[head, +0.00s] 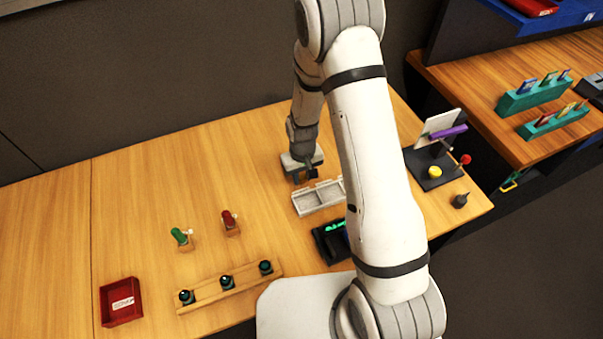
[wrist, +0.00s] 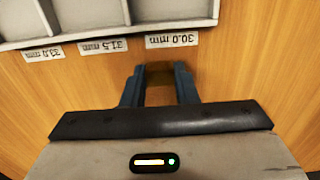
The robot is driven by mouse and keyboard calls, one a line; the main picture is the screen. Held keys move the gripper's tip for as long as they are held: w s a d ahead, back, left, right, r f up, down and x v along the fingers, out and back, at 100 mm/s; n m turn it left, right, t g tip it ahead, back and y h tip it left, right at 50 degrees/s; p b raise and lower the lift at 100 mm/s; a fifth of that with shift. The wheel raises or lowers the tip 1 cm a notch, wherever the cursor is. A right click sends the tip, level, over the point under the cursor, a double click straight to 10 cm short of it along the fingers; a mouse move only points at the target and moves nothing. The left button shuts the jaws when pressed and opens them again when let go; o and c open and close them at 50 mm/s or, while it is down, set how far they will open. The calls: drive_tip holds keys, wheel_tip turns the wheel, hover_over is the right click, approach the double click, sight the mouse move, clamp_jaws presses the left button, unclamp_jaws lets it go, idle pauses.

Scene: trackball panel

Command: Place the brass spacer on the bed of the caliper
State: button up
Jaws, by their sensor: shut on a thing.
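A black device with green lit digits (head: 333,241), which looks like the caliper, lies in front of the tray. My arm hides part of it, and its bed cannot be made out.
The tray has labels reading 33.0, 31.5 and 30.0 mm (wrist: 171,40). A dark stand with a purple bar (head: 448,132) is at the right. Green and red pieces (head: 231,223), a wooden rack (head: 228,287) and a red bin (head: 121,302) are at the left. The table's back left is clear.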

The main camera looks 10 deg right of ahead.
drive_tip(key=shift+f, duration=0.2)
drive_tip(key=o, duration=1)
drive_tip(key=shift+r, duration=0.1)
